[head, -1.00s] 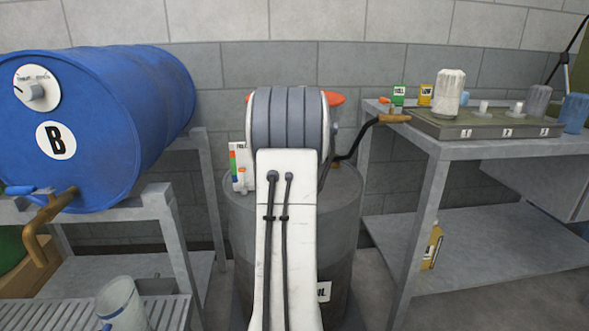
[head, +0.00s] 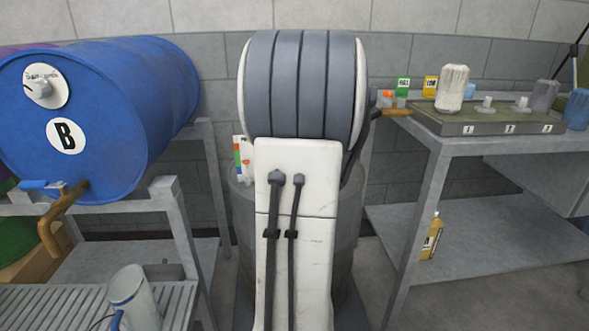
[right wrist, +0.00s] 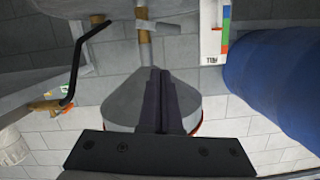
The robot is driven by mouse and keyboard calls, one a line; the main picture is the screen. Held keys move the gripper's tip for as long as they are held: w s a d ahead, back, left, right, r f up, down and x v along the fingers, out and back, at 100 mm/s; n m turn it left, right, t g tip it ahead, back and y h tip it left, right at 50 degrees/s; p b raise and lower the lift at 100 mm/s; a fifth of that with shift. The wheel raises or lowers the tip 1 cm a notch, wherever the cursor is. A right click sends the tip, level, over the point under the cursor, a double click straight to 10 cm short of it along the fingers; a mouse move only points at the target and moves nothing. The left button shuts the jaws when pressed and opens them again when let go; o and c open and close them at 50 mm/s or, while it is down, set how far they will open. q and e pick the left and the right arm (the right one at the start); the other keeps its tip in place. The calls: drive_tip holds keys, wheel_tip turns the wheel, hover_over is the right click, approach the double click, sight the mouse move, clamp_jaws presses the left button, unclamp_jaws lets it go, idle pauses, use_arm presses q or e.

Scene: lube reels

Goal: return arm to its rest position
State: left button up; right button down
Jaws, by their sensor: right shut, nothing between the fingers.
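My right arm (head: 310,230), a white link with two dark hoses and a grey ribbed joint, stands upright in the middle of the head view, in front of a grey drum (head: 345,270). The arm hides much of the drum. My right gripper (right wrist: 155,75) shows in the right wrist view, which is upside down. Its dark fingers are together and empty, in front of a grey cone with a red rim (right wrist: 120,112). I cannot tell whether they touch it. The right gripper is hidden in the head view. My left gripper is in neither view.
A blue barrel (head: 130,110) lies on a metal rack at left, with a grey jug (head: 133,295) below. A crank with a wooden handle (head: 395,112) reaches toward the right-hand table (head: 480,150), which holds a tray (head: 470,129). A coloured card (head: 240,157) stands beside my arm.

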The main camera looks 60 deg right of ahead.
drive_tip(key=shift+w, duration=0.1)
idle(0.4)
drive_tip(key=w+a+f+n+y, duration=0.3)
drive_tip(key=w+a+n+y, duration=0.15)
drive_tip(key=w+a, duration=0.6)
drive_tip(key=w+a+f+n+g+y, duration=0.1)
drive_tip(key=a+f+n+y, duration=0.15)
drive_tip(key=a, duration=0.65)
drive_tip(key=w+a+f+n+y, duration=0.1)
drive_tip(key=a+y, duration=0.2)
drive_tip(key=a, duration=0.7)
drive_tip(key=s+a+f+n+g+y, duration=0.2)
drive_tip(key=s+a+n+g, duration=0.15)
drive_tip(key=s+a, duration=0.5)
drive_tip(key=s+a+f+n+g+y, duration=0.15)
drive_tip(key=s+a+n, duration=0.3)
drive_tip(key=a, duration=0.75)
drive_tip(key=s+a+n+g, duration=0.3)
drive_tip(key=s+a+g, duration=0.1)
drive_tip(key=s, duration=0.6)
wheel_tip(320, 180, up, 30)
drive_tip(key=p, duration=2.9)
drive_tip(key=shift+s+d+f, duration=0.15)
drive_tip(key=shift+s+d, duration=0.1)
drive_tip(key=shift+s, duration=0.1)
